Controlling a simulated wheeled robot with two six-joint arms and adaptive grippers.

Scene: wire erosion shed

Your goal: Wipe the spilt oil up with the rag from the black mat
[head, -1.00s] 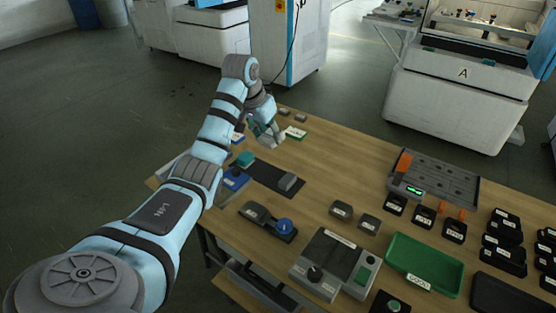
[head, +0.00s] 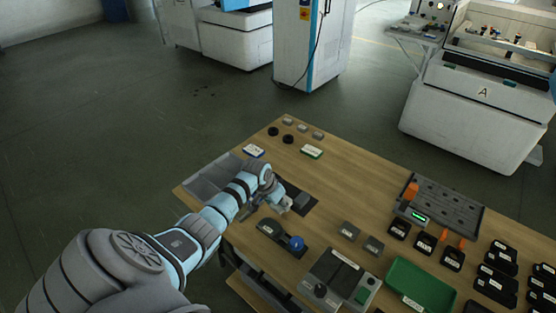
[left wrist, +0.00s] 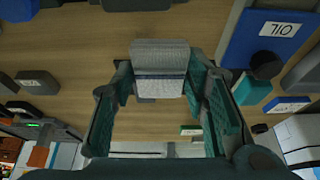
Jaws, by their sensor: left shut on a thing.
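In the left wrist view the fingers (left wrist: 160,95) are shut on the rag (left wrist: 160,55), a folded grey cloth with a paler lower face. I cannot tell whether the rag still touches the mat. Part of the mat is hidden by my left arm. I cannot make out the spilt oil in either view. My right gripper is not in view.
A device with a blue knob (head: 296,243) stands in front of the mat. A green-edged card (head: 312,152) lies behind. Bare wood lies between.

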